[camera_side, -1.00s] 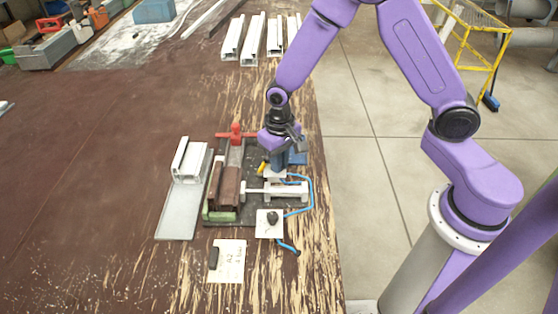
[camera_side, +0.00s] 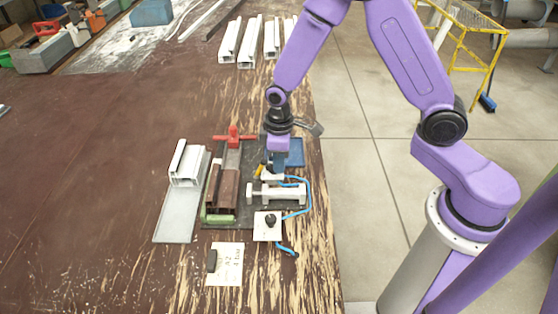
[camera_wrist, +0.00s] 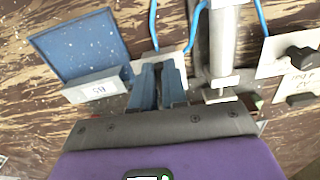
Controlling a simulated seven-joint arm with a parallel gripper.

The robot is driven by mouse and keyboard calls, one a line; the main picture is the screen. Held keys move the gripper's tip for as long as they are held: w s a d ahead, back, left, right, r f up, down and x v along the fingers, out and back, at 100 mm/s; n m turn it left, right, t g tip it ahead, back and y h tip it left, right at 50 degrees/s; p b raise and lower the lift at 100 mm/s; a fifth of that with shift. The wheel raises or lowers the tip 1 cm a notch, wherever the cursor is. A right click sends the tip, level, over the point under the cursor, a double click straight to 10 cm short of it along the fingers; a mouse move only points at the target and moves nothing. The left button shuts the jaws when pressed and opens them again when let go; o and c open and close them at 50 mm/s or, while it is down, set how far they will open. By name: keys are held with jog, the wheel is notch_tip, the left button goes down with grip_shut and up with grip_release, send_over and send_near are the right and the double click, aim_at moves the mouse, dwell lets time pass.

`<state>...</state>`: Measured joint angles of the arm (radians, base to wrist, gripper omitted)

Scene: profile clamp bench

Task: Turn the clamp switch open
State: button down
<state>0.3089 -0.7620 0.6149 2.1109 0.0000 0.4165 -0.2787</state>
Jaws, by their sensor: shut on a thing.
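My gripper (camera_side: 275,168) is low over the bench, its fingers pointing down. It is shut at the white-plated clamp switch (camera_side: 269,177), whose handle is hidden between the fingers. In the wrist view the two fingers (camera_wrist: 158,92) stand close together in front of the switch's white plate (camera_wrist: 172,58). The clamp cylinder (camera_side: 283,193) lies just in front of the switch. Its white pad (camera_side: 249,193) stands a small gap to the right of the brown profile (camera_side: 224,190). The cylinder also shows in the wrist view (camera_wrist: 222,45).
A second white plate with a black knob (camera_side: 268,224) lies in front of the cylinder. Blue hoses (camera_side: 308,195) curve along its right. A blue tray (camera_side: 293,152) is behind the switch. A red handle (camera_side: 234,137) stands left. The bench's right edge is close.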

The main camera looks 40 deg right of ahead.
jog(key=shift+w+n, duration=0.1)
jog(key=shift+n, duration=0.3)
jog(key=c, duration=1.2)
grip_release()
jog(key=shift+o, duration=0.2)
notch_tip(320, 180, up, 18)
jog(key=shift+f, duration=0.25)
jog(key=s+d+n, duration=0.1)
jog(key=s+d, duration=0.1)
jog(key=s, duration=1)
jog(key=s+d+f+n, duration=0.1)
jog(key=s+d+n, duration=0.1)
jog(key=s, duration=1.1)
jog(key=shift+s+d+f, duration=0.15)
jog(key=shift+s+d, duration=0.15)
jog(key=shift+d, duration=0.05)
